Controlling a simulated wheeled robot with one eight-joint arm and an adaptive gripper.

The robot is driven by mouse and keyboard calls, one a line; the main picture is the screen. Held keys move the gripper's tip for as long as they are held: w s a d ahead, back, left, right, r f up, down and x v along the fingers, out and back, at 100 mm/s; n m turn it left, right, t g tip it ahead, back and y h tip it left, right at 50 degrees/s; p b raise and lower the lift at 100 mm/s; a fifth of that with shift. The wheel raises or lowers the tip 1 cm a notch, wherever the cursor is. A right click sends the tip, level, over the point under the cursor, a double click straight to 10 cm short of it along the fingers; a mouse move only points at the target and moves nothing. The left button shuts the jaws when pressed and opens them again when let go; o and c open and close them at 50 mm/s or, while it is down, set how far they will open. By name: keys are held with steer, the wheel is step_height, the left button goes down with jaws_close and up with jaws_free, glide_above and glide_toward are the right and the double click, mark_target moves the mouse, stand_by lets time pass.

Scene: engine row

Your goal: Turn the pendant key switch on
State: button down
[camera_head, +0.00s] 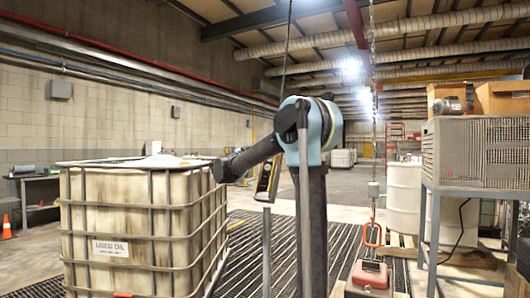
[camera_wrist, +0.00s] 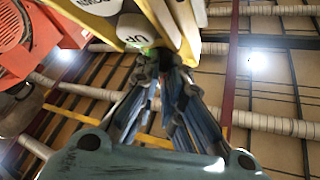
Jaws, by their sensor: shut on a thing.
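The yellow and black pendant (camera_head: 267,181) hangs from a thin cable left of my arm in the head view. In the wrist view its yellow body (camera_wrist: 185,25) fills the top middle, with pale round buttons; one green-edged button reads "UP". My gripper (camera_wrist: 168,62) has its blue fingers converging at the pendant's face, just below that button. The fingertips are shut on a small part there, which fits the key switch. The fingertips hide the part, so its turned position does not show.
A caged used-oil tank (camera_head: 140,225) stands close at the left. A chain with an orange hook (camera_head: 373,235) hangs at the right above a red box (camera_head: 370,274). In the wrist view an orange machine (camera_wrist: 35,35) is at upper left.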

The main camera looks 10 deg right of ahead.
steer(key=shift+d, duration=0.15)
steer(key=c, duration=1.7)
jaws_free()
steer(key=shift+w+f, duration=0.1)
steer(key=v, duration=1.2)
steer(key=shift+w, duration=0.1)
